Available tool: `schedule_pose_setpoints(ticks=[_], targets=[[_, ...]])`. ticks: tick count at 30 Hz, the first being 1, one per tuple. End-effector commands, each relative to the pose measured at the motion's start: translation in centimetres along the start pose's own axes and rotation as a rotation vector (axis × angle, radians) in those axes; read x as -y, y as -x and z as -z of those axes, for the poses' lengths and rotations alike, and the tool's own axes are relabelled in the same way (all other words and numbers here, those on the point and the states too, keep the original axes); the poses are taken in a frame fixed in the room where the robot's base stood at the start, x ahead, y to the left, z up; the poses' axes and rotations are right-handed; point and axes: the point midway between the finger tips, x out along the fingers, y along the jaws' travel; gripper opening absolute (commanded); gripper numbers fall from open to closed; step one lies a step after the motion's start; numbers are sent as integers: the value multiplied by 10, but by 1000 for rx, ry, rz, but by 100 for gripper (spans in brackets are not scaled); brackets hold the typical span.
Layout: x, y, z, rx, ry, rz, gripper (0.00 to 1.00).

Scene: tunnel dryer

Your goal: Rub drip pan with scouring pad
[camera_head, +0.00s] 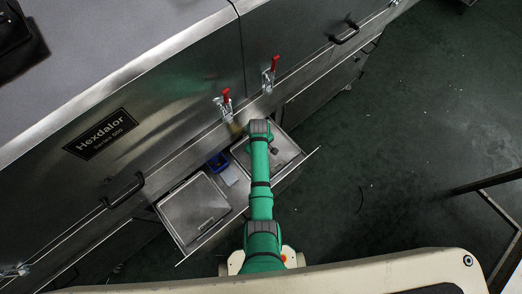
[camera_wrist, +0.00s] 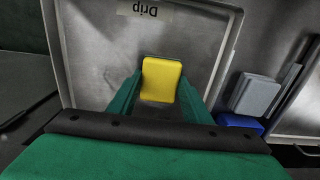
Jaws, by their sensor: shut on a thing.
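The drip pan, a grey metal tray labelled "Drip" (camera_wrist: 205,40), fills the middle of the wrist view. In the head view, the right-hand pan of the pulled-out drawer (camera_head: 285,149) lies under my arm. My gripper (camera_wrist: 160,86) has its green fingers shut on a yellow pad (camera_wrist: 161,72), which I take as the scouring pad. The pad is over the pan's inside, below the label in the wrist view. I cannot tell whether it touches the pan floor. In the head view my arm hides the pad and the fingertips.
A grey block (camera_wrist: 254,95) and a blue item (camera_wrist: 240,123) sit right of the pan in the wrist view. Another metal pan (camera_head: 194,210) lies left in the drawer. Red-handled latches (camera_head: 226,96) stand on the dryer front. The green floor at right is mostly clear.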

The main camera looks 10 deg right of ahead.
Motion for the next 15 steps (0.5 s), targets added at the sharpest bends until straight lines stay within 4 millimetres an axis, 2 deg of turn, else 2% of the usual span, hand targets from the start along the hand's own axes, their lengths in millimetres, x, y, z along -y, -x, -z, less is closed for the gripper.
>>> schedule_pose_setpoints(ticks=[8, 15], targets=[[9, 0, 0, 0, 0, -1, 27], [27, -2, 0, 0, 1, -1, 27]])
